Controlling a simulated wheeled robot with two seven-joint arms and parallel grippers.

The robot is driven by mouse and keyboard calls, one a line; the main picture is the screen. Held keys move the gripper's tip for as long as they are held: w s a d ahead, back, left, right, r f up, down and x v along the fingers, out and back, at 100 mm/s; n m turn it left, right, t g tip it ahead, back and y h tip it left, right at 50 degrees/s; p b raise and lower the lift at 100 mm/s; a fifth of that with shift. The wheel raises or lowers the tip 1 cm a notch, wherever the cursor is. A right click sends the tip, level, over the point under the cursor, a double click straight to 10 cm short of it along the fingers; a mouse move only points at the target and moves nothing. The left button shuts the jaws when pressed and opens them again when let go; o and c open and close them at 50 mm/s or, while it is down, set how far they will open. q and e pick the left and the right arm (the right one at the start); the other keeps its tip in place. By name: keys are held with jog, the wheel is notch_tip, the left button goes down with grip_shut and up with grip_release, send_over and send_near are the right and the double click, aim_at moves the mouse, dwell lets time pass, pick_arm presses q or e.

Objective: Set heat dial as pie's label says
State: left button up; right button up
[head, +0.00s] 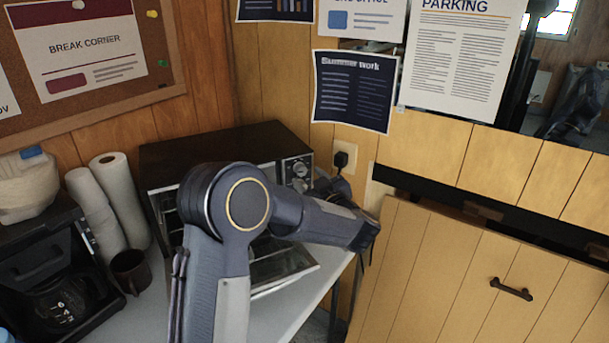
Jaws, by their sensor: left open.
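The toaster oven (215,146) stands on the white counter, with its glass door (285,265) lowered at the front. Its control panel, on the right of its front, shows a round dial (300,169) and part of another knob below it. I cannot read their marks or tell which one is the heat dial. My left arm crosses in front of the oven and hides much of its opening. My left gripper (335,189) is open, just right of the panel and partly hidden behind my forearm. I cannot tell whether it touches a knob. No pie or pie label shows. My right gripper is out of view.
A coffee maker (40,255), paper rolls (120,195) and a dark mug (130,270) stand left of the oven. A plug sits in the wall outlet (347,153) behind my gripper. A wooden panel with a dark handle (511,289) is at right.

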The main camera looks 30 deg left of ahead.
aim_at(302, 172)
pick_arm(q)
jog(key=shift+x, duration=1.6)
jog(key=shift+c, duration=0.5)
jog(key=c, duration=0.9)
jog(key=shift+r+m+p, duration=0.2)
jog(key=shift+m+p, duration=0.1)
jog(key=shift+p, duration=0.5)
jog(key=m+p, duration=0.5)
jog(key=p, duration=0.2)
jog(key=shift+r, duration=0.1)
jog(key=m+p, duration=0.3)
jog(key=shift+s, duration=0.1)
jog(key=shift+m+p, duration=0.45)
jog(key=shift+m, duration=0.15)
jog(key=shift+f, duration=0.25)
